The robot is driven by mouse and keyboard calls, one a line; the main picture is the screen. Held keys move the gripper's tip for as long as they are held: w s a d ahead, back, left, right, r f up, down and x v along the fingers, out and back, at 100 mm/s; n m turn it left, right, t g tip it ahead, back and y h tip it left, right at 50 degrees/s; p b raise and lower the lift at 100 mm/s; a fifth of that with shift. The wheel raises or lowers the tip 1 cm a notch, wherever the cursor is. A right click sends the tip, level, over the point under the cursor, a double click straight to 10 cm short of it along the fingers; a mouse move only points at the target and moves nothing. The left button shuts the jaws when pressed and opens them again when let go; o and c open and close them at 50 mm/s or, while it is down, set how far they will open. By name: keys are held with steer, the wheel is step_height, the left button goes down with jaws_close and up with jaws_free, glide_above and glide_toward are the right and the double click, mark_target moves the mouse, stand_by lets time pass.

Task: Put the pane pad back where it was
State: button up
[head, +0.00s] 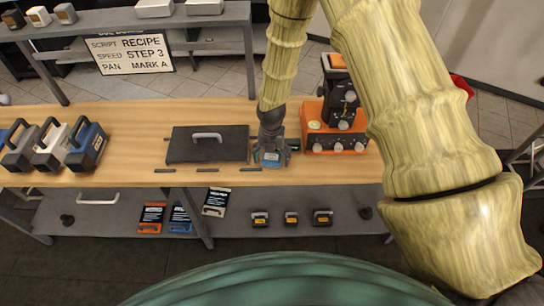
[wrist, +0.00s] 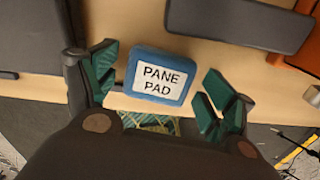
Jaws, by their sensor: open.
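The pane pad (wrist: 160,76) is a blue block with a white label reading PANE PAD. It rests on the wooden table (head: 110,140) near its front edge, and shows as a blue patch (head: 271,157) under my gripper in the head view. My gripper (head: 272,150) is above it, pointing down. In the wrist view my gripper (wrist: 160,90) is open, with a green-padded finger on each side of the pad. Both fingers look apart from it. Where the pad stood before cannot be told from these frames.
A dark flat panel with a pale handle (head: 207,143) lies left of my gripper. An orange device with knobs (head: 335,139) stands close on the right. Several handled cases (head: 52,147) stand at the far left. A lower shelf (head: 110,215) holds cards and small dark blocks.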

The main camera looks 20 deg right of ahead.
mark_target(270, 157)
steer(key=shift+f, duration=0.1)
steer(key=shift+f+b, duration=0.2)
steer(key=shift+b, duration=0.1)
step_height(270, 157, up, 11)
steer(key=b, duration=0.3)
steer(key=shift+a+b, duration=0.2)
steer(key=shift+b, duration=0.2)
steer(key=shift+f, duration=0.1)
